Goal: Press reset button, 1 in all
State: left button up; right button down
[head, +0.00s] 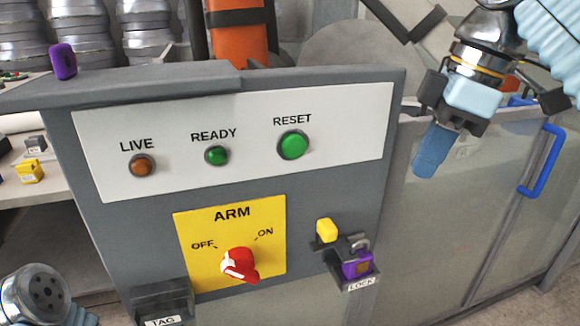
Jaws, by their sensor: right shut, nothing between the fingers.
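The reset button (292,145) is a round green button under the word RESET, on the white label plate (245,178) of a grey control panel (330,205). My right gripper (428,160) is shut and empty, its blue fingers pointing down, to the right of the panel and apart from the button. My left arm shows only in part at the bottom left corner, and its gripper fingers are not visible.
An amber LIVE lamp (141,165) and a green READY lamp (217,155) sit left of the button. Below are a red ARM switch (240,264), a yellow piece (326,230) and a purple padlock (357,264). A clear cabinet door with a blue handle (543,160) stands right.

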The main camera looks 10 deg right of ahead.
aim_at(292, 146)
jog(key=k, duration=1)
